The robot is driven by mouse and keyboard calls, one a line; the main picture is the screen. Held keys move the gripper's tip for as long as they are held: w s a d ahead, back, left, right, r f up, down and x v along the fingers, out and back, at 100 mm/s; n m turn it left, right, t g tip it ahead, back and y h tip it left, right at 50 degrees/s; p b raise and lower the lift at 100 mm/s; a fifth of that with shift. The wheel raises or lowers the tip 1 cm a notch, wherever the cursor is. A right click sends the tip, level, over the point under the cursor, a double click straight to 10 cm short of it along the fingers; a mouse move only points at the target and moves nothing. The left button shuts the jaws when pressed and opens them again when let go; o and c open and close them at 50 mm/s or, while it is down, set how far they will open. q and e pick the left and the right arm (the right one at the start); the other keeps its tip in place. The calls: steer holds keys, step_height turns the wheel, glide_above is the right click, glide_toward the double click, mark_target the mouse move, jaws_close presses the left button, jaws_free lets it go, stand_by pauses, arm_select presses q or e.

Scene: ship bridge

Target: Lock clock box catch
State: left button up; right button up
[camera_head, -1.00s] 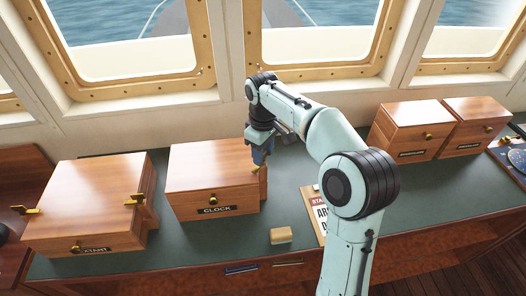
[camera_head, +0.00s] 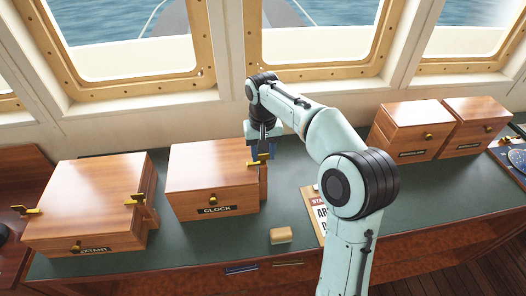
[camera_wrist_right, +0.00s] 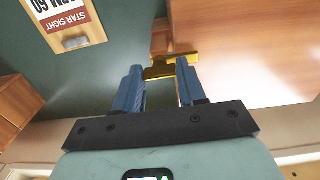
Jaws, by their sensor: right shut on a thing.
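The clock box (camera_head: 212,165) is a closed wooden box with a black CLOCK label (camera_head: 217,210) and a small brass knob on its front. Its brass catch (camera_head: 253,163) is at the upper right edge, with one end lying over the lid. In the right wrist view the catch (camera_wrist_right: 172,69) is a brass bar across the blue fingertips, beside the box's wood. My right gripper (camera_head: 263,152) is shut on the catch; it also shows in the right wrist view (camera_wrist_right: 161,82). The fingers partly hide the catch in the head view. My left gripper is not in view.
The sextant box (camera_head: 90,195), with brass catches on both sides, stands to the left. Two more wooden boxes (camera_head: 408,130) (camera_head: 475,124) stand at the right. Windows rise behind the green desktop (camera_head: 180,245).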

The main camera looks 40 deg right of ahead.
steer(key=shift+m, duration=0.3)
steer(key=o, duration=1.1)
steer(key=shift+c, duration=0.2)
steer(key=shift+r, duration=0.15)
step_height(320, 180, up, 13)
stand_by(0.3)
